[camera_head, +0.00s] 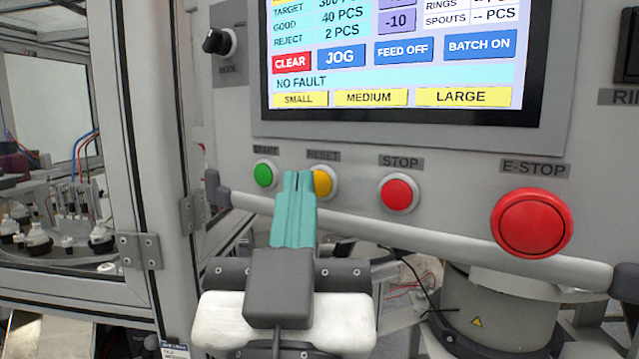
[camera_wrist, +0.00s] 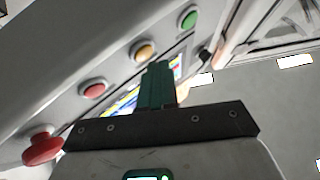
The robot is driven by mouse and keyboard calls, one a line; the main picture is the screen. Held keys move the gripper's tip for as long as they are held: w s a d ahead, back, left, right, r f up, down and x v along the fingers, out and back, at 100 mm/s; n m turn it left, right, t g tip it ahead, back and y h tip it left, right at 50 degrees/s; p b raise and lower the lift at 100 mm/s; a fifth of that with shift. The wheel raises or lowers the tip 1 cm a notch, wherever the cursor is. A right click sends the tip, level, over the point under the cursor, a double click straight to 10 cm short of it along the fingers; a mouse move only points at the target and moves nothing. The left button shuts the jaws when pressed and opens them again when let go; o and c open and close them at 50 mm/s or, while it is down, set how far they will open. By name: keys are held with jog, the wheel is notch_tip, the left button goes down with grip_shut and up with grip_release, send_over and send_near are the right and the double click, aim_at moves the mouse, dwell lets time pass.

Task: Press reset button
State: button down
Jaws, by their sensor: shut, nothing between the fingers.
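The reset button (camera_head: 324,182) is a yellow round button under the RESET label on the grey control panel. It also shows as a yellow-orange button in the wrist view (camera_wrist: 144,50). My gripper (camera_head: 298,176) has teal fingers, shut and empty, pointing up toward the panel. In the head view its tips overlap the left part of the reset button. In the wrist view the fingertips (camera_wrist: 158,66) appear just beside and below the button. I cannot tell whether they touch it.
The green START button (camera_head: 263,175) is left of my fingertips. The red STOP button (camera_head: 398,193) and large red E-STOP (camera_head: 531,222) are to the right. A grey handrail (camera_head: 400,237) runs below the buttons. The screen (camera_head: 400,60) above reads NO FAULT.

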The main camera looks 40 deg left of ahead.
jog(key=s, duration=0.2)
jog(key=s+b, duration=0.1)
jog(key=s, duration=0.3)
jog(key=shift+d, duration=0.25)
dwell(0.6)
